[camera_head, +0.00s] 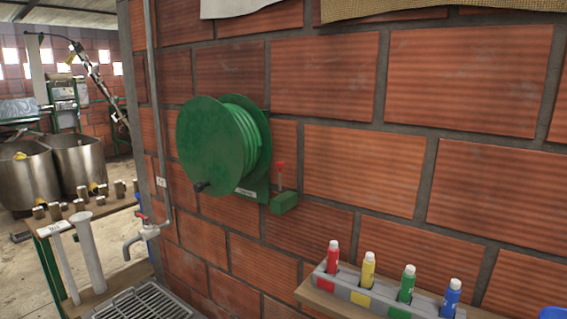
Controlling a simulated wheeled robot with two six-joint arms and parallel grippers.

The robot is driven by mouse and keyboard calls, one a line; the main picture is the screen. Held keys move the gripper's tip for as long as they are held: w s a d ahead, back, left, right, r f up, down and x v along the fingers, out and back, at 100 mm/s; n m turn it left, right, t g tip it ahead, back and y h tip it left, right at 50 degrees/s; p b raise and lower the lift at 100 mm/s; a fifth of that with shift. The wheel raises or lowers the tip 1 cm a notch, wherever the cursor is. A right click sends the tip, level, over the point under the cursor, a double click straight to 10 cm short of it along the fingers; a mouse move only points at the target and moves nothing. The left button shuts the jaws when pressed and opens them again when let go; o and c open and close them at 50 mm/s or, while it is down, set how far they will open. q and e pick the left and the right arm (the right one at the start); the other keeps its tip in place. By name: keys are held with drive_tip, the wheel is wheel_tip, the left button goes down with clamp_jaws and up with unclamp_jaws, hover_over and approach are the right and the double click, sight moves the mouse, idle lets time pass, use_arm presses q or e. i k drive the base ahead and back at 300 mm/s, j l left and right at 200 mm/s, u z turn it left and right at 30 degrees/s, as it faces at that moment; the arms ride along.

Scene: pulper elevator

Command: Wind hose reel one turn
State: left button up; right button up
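A green hose reel (207,145) is mounted on the brick wall left of the picture's middle. Green hose (242,130) is wound on its drum, between two round flanges. A short dark crank handle (201,187) sticks out from the lower part of the front flange. A green bracket (254,188) holds the reel at the wall. A small green box (284,203) with an upright red-tipped lever (280,170) sits just right of the bracket. Neither of my grippers is in view, so nothing touches the reel.
Below the reel are a wall tap (146,232) and a metal grate (142,302). A rack (345,290) with red, yellow, green and blue markers stands at lower right. A wooden bench (95,212) with small blocks and metal tanks (78,160) are at left.

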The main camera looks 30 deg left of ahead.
sight(223, 144)
drive_tip(key=u, duration=0.4)
drive_tip(key=k+j+u, duration=0.1)
drive_tip(key=u, duration=0.3)
drive_tip(key=k+u, duration=0.1)
drive_tip(key=u, duration=0.35)
